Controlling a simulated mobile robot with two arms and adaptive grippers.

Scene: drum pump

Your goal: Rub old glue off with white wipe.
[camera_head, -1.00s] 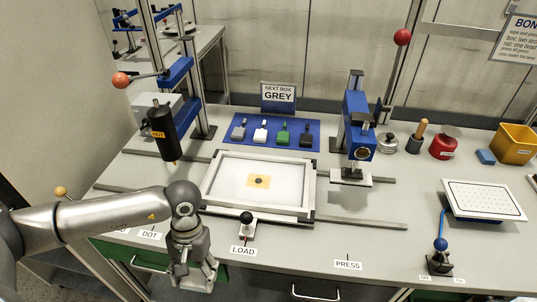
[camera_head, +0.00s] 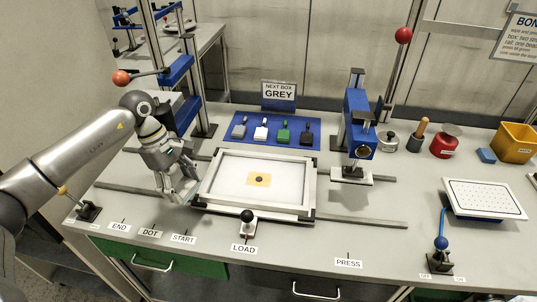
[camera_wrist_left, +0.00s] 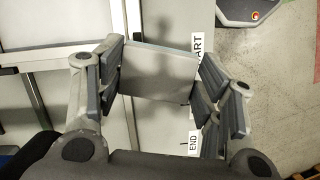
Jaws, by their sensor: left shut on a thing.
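My left gripper (camera_head: 178,190) hangs just left of the light framed tray (camera_head: 310,200), fingers pointing down. In the left wrist view the left gripper (camera_wrist_left: 160,85) is shut on a flat, pale square, which looks like the white wipe (camera_wrist_left: 158,72). The wipe is hard to make out in the head view. I cannot tell whether any of this is old glue. My right gripper is not in view.
A blue mat (camera_head: 240,141) with several coloured blocks lies behind the tray. A blue press (camera_head: 357,120) stands at its right back corner. A knobbed lever (camera_head: 247,217) stands at its front. The yellow bin (camera_head: 514,145) is far right.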

